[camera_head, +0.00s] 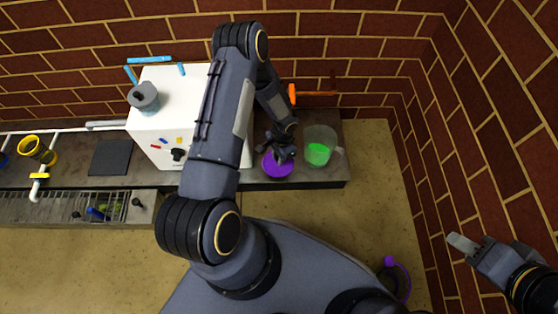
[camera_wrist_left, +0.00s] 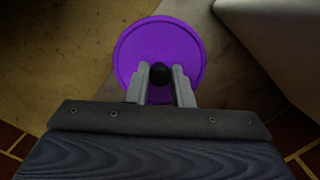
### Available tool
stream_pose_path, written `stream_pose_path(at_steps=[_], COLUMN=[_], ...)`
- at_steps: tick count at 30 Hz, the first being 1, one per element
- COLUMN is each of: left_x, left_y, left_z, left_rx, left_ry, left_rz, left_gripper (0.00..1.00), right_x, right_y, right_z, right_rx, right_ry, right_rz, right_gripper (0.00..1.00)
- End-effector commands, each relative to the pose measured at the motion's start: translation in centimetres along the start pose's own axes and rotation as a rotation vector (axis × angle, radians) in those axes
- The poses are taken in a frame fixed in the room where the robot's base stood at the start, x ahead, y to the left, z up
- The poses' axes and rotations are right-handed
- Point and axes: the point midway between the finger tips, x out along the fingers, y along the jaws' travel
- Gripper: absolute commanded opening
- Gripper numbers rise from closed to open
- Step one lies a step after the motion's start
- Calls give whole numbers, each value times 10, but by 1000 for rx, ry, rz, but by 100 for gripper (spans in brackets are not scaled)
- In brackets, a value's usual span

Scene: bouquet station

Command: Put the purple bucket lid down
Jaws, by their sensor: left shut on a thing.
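The purple lid (camera_head: 277,165) is a round disc at the front edge of the grey counter, left of a clear jug. My left gripper (camera_head: 283,150) is over it. In the left wrist view the lid (camera_wrist_left: 185,50) shows flat with a black knob (camera_wrist_left: 159,75) in its middle. The left gripper (camera_wrist_left: 160,85) is shut on that knob. I cannot tell whether the lid touches the counter. My right gripper (camera_head: 468,244) is off to the right by the brick wall, away from the counter; its opening is unclear.
The clear jug (camera_head: 320,146) with green contents stands close right of the lid. A white box (camera_head: 160,118) stands left, partly behind my left arm. An orange-handled thing (camera_head: 312,94) is at the back. A purple ring-shaped thing (camera_head: 389,262) is low at right, partly hidden.

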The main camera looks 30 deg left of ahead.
Motion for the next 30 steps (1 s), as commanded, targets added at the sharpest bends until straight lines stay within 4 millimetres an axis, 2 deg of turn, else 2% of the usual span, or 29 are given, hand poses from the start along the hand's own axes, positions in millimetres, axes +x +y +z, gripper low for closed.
stream_pose_path(at_steps=[1,3,11,17,28,29,30], left_x=[14,21,34,64,66,66,65], left_y=[-6,-12,-22,-23,-23,-23,-23], left_z=[-7,-12,-23,-27,-28,-28,-28], left_rx=[-3,-3,-1,0,0,0,0], left_ry=[2,1,1,0,1,1,1], left_rz=[-1,0,0,1,-1,-1,-1], left_gripper=[0,0,0,0,0,22,27], right_x=[8,11,17,34,35,35,34], right_y=[4,5,8,15,16,16,16], right_z=[4,6,9,17,18,18,17], right_rx=[0,0,0,0,0,0,0], right_ry=[0,0,0,0,0,0,0], right_rz=[0,0,0,0,0,0,0], right_gripper=[36,36,36,36,36,36,36])
